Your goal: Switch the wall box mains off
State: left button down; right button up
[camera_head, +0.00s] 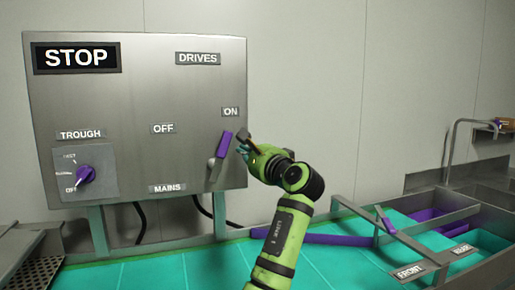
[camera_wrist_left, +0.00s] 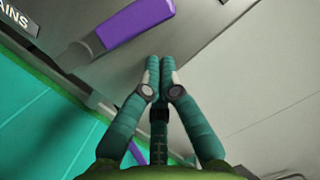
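The wall box (camera_head: 130,110) is a grey metal cabinet on the left of the head view. Its mains lever has a purple handle (camera_head: 224,145) on a grey arm, tilted up towards the ON label (camera_head: 231,112). The OFF label (camera_head: 163,128) is further left and the MAINS label (camera_head: 167,188) is below. My left gripper (camera_head: 243,148) is just right of the handle. In the left wrist view its teal fingertips (camera_wrist_left: 160,65) are together with nothing between them; the purple handle (camera_wrist_left: 137,22) lies to their upper left, apart from them. My right gripper is not seen.
A purple TROUGH knob (camera_head: 86,174) is at the box's lower left. Black cables hang beneath the box. A teal surface (camera_head: 190,268) spreads below, with metal trough compartments marked FRONT and REAR (camera_head: 462,249) at right. The wall right of the box is bare.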

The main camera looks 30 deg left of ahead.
aim_at(223, 140)
pick_arm(q)
jog(key=shift+s+a+r, duration=0.2)
jog(key=shift+s+a, duration=0.2)
jog(key=shift+s, duration=0.1)
jog(key=shift+s+a+r+n+h, duration=0.2)
jog(key=shift+r+n, duration=0.1)
jog(key=shift+n, duration=0.3)
jog(key=shift+s+a+r+n+h, duration=0.15)
jog(key=shift+r+n, duration=0.15)
jog(key=shift+n, duration=0.3)
jog(key=n, duration=0.1)
jog(key=s+a+r+n, duration=0.1)
jog(key=n, duration=0.1)
jog(key=s+n+h, duration=0.1)
jog(key=shift+s+a+r+n+g, duration=0.1)
jog(key=shift+a+r+n+g, duration=0.1)
jog(key=shift+a+n+g, duration=0.15)
jog(key=shift+s+a+f+n+h+b, duration=0.1)
jog(key=shift+s+a+n+h+b, duration=0.2)
jog(key=shift+s+a+n, duration=0.55)
jog(key=shift+s+a+n+h+b, duration=0.25)
jog(key=shift+s+n+h, duration=0.15)
jog(key=shift+n, duration=0.85)
jog(key=shift+s+a+f+n+h+b, duration=0.1)
jog(key=shift+s+a+n+h+b, duration=0.15)
jog(key=shift+s+a+n, duration=0.6)
jog(key=shift+w+d, duration=0.2)
jog(key=shift+d, duration=0.1)
jog(key=shift+r, duration=0.1)
